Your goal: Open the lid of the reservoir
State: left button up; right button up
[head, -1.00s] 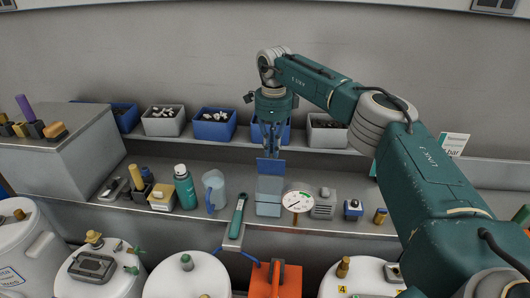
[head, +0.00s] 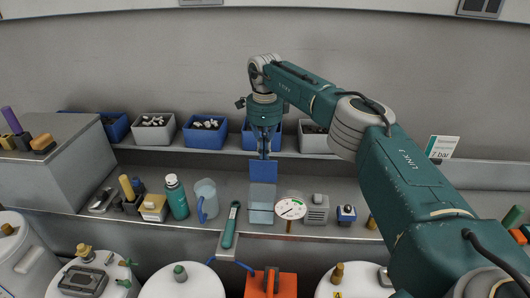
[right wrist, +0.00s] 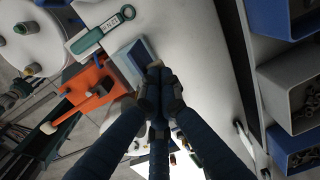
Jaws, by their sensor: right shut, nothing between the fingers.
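The reservoir (head: 261,214) is a small grey-blue box at the front of the bench, in the middle of the head view. Its blue lid (head: 263,171) stands up at the back of the box, raised off the opening. In the right wrist view the reservoir (right wrist: 131,66) is partly hidden behind my fingers. My right gripper (head: 264,154) is shut and empty, pointing down just above the lid's top edge; whether it touches the lid I cannot tell. The right wrist view shows its fingertips (right wrist: 158,72) together. My left gripper is not in view.
Parts bins (head: 206,133) line the shelf behind. White tanks (head: 180,283) and an orange case (head: 271,284) are in front.

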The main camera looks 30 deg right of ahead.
jog(key=o, duration=0.4)
jog(key=shift+s+a+f, duration=0.15)
jog(key=shift+s+f, duration=0.05)
jog(key=shift+f, duration=0.3)
jog(key=shift+s+a+f, duration=0.1)
jog(key=shift+s+f, duration=0.1)
jog(key=shift+f, duration=0.3)
jog(key=shift+r, duration=0.1)
jog(key=shift+o, duration=0.2)
jog(key=shift+w, duration=0.15)
jog(key=r, duration=0.4)
jog(key=w+r, duration=0.1)
jog(key=r, duration=0.1)
jog(key=shift+d+r, duration=0.15)
jog(key=shift+d, duration=0.05)
jog(key=shift+c, duration=0.2)
notch_tip(320, 180, up, 7)
jog(key=shift+s, duration=0.35)
jog(key=shift+s, duration=0.1)
